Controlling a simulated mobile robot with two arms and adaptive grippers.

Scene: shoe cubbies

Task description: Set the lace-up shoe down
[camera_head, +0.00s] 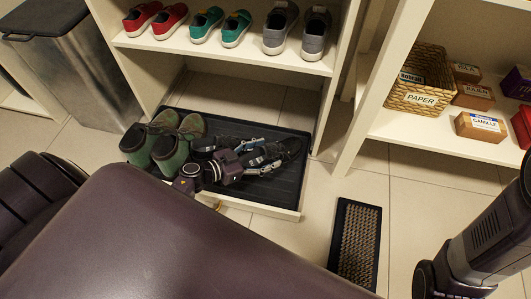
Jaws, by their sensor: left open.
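A pair of green-and-brown shoes (166,151) stands side by side on the left part of a black tray (243,128) under the shelf. Their laces are too small to make out. My left gripper (274,158) reaches in over the tray just right of this pair, its fingers pointing right. A grey pair (276,30), which seems to have laces, stands on the shelf above. My right arm shows at the right edge, but its gripper is out of view.
Red shoes (142,18) and teal shoes (205,25) share the shelf (230,57). A grey bin (82,70) stands left. A brush mat (357,243) lies on the tiled floor. A wicker basket (420,75) and labelled boxes (480,127) sit on the right shelf. My body hides the lower left.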

